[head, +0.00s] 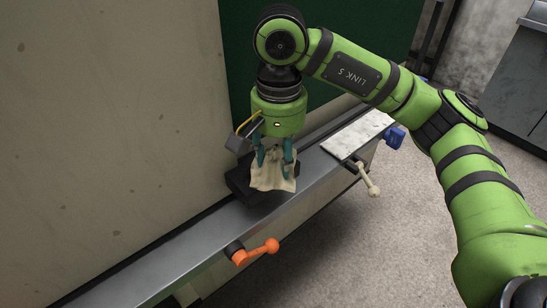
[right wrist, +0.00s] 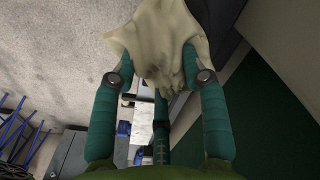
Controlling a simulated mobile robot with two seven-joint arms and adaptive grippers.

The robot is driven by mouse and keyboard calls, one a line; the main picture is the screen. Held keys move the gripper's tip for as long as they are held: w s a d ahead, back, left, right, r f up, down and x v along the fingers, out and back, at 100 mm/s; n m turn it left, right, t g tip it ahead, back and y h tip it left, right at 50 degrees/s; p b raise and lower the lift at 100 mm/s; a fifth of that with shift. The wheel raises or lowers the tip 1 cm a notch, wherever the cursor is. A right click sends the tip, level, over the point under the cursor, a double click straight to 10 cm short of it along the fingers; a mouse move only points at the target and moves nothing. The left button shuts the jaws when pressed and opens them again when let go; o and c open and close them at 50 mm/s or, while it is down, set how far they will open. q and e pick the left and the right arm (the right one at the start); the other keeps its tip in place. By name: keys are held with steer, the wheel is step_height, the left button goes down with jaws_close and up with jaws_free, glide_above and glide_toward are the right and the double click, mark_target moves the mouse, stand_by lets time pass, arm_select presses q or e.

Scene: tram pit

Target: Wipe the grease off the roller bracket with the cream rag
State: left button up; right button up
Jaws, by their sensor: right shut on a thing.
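My right gripper (head: 273,160) has teal fingers shut on the cream rag (head: 272,179), which hangs crumpled below them. The rag lies over a low black block (head: 240,186) on the metal ledge. This block appears to be the roller bracket; the rag and fingers hide much of its top. I cannot make out grease on it. In the right wrist view the rag (right wrist: 155,38) is pinched between the fingertips and spreads beyond them. My left gripper is not in view.
The grey metal ledge (head: 160,262) runs along a beige wall (head: 100,110). An orange handle (head: 255,252) and a cream handle (head: 370,181) stick out from its front. A pale speckled plate (head: 357,132) lies on the ledge to the right, near a blue part (head: 396,138).

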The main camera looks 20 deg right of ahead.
steer(key=shift+f, duration=0.1)
steer(key=shift+a, duration=0.15)
steer(key=shift+s+a, duration=0.35)
steer(key=shift+a, duration=0.5)
steer(key=shift+d, duration=0.1)
steer(key=shift+w+d+b, duration=0.35)
steer(key=shift+d+b, duration=0.1)
steer(key=shift+d, duration=0.45)
steer(key=shift+s+a, duration=0.1)
steer(key=shift+a, duration=0.1)
